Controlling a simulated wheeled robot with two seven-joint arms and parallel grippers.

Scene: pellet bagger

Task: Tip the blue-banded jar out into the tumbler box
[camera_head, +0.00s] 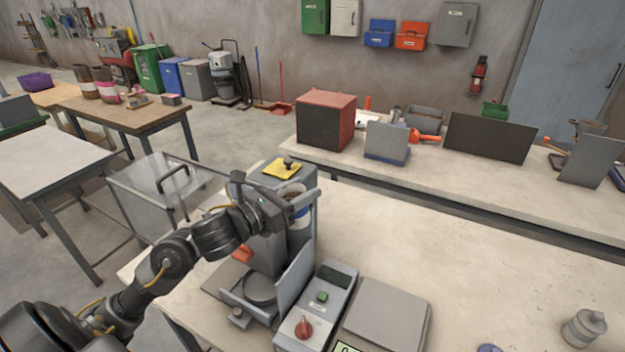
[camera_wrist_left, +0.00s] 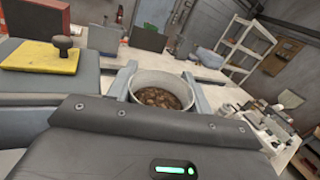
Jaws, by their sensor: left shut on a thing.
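My left gripper (camera_head: 300,198) is shut on a jar (camera_head: 302,214) with a white wall and a blue band. In the left wrist view the jar (camera_wrist_left: 160,84) sits between the two grey fingers, looks upright, and holds brown pellets well below its rim. The jar is beside the upper part of a grey machine (camera_head: 265,238); my arm and gripper hide part of both. I cannot tell surely which thing is the tumbler box. A clear-walled box (camera_head: 135,205) with a dark handle stands left of the machine, partly behind my arm. My right gripper is not in view.
A yellow plate with a black knob (camera_head: 284,169) lies on the machine's top, close to the gripper. A control box with a red knob (camera_head: 318,310) and a scale (camera_head: 385,318) stand in front. The bench (camera_head: 470,250) to the right is mostly clear; a metal canister (camera_head: 584,328) stands there.

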